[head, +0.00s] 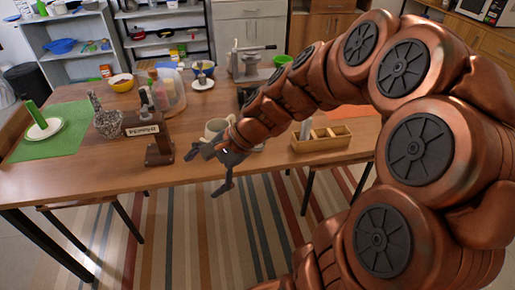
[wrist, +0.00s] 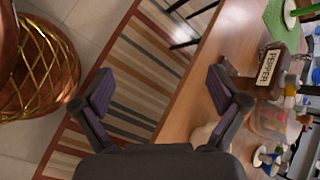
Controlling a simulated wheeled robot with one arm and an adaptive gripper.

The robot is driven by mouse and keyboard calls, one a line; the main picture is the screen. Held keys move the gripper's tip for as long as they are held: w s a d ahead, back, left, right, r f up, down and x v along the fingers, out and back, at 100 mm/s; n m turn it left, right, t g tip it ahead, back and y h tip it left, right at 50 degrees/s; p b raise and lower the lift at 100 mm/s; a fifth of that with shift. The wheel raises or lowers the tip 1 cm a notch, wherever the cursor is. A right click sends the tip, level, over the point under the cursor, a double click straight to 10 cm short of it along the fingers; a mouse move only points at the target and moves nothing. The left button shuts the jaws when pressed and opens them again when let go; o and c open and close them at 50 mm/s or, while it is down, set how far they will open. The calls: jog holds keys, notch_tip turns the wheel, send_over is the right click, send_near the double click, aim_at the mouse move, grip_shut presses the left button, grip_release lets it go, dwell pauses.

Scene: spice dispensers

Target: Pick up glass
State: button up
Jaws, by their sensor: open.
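A patterned, glass-like tumbler (head: 108,124) with something upright beside or in it stands on the wooden table, left of the brown dispenser stand (head: 160,150); I cannot tell for sure that it is the glass. A pale mug (head: 215,127) stands behind my gripper and partly shows in the wrist view (wrist: 202,134) beside the right finger. My gripper (head: 207,172) is open and empty at the table's front edge, right of the stand. In the wrist view its fingers (wrist: 158,82) are wide apart, with floor and rug between them.
The stand bears a sign (wrist: 268,66) reading PEPPER. A clear container (head: 168,92) with bottles stands behind it. A plate (head: 45,130) with a green item lies on a green mat (head: 62,118). A wooden box (head: 322,141) stands right. The table's front strip (head: 90,172) is clear.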

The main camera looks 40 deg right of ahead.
jog(key=w+d+f+m+t+h+b, duration=0.1)
jog(key=w+d+f+m+t+b, duration=0.15)
jog(key=d+m, duration=0.5)
jog(key=w+d+f+m+t+h+b, duration=0.1)
jog(key=w+d+f+m+t+b, duration=0.25)
jog(key=d, duration=0.75)
jog(key=w+d+f+m+t+h, duration=0.1)
jog(key=w+d+f+m+t, duration=0.2)
jog(key=d+m, duration=0.55)
jog(key=shift+n, duration=0.65)
jog(key=shift+w+a+f+b, duration=0.1)
jog(key=shift+w+f, duration=0.2)
jog(key=shift+w, duration=0.95)
jog(key=shift+w+a+f+b, duration=0.15)
jog(key=shift+w+f, duration=0.2)
jog(key=shift+w, duration=0.95)
jog(key=shift+w+a+f+b, duration=0.1)
jog(key=shift+w+f, duration=0.2)
jog(key=shift+w, duration=0.95)
jog(key=shift+c, duration=0.2)
jog(key=c, duration=1.5)
